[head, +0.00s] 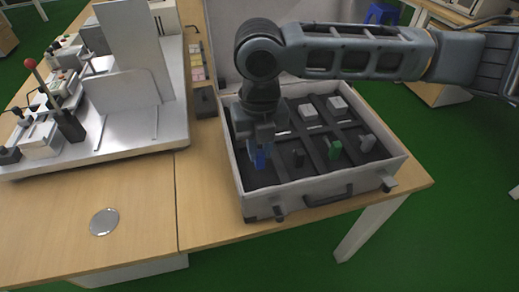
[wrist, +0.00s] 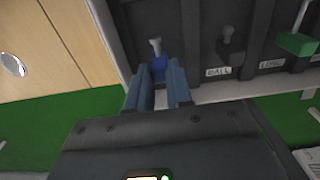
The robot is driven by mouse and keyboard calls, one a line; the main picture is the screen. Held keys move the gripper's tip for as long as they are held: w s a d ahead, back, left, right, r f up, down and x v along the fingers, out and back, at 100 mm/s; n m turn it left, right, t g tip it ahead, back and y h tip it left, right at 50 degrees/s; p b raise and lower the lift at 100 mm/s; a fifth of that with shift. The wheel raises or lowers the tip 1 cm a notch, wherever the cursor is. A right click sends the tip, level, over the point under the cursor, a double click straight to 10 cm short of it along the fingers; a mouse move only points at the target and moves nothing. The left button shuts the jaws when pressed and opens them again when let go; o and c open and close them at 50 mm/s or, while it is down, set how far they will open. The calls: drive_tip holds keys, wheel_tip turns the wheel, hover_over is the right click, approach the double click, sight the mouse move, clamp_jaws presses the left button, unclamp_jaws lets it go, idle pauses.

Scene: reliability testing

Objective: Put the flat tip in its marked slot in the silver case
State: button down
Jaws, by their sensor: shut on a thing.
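The flat tip, a blue block with a silver end (wrist: 155,44), is between the fingers of my gripper (wrist: 158,88) in the wrist view. In the head view the blue (head: 261,160) shows under my gripper (head: 260,150), which points down into the front left compartment of the open silver case (head: 262,205). My gripper is shut on the flat tip. I cannot tell whether the tip touches the compartment floor. Any label for that compartment is hidden by my gripper.
A dark piece (head: 298,158) labelled BALL, a green piece (head: 335,150) labelled LONG and a grey piece (head: 367,142) stand along the front row. White blocks (head: 308,112) sit in the back compartments. A metal fixture plate (head: 140,138) is at left. The front table is mostly clear.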

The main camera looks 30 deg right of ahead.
sight(259, 152)
drive_tip(key=shift+f, duration=0.8)
drive_tip(key=shift+f, duration=0.1)
drive_tip(key=shift+f, duration=0.15)
drive_tip(key=c, duration=1)
unclamp_jaws()
wheel_tip(259, 152, up, 12)
drive_tip(key=shift+r, duration=0.25)
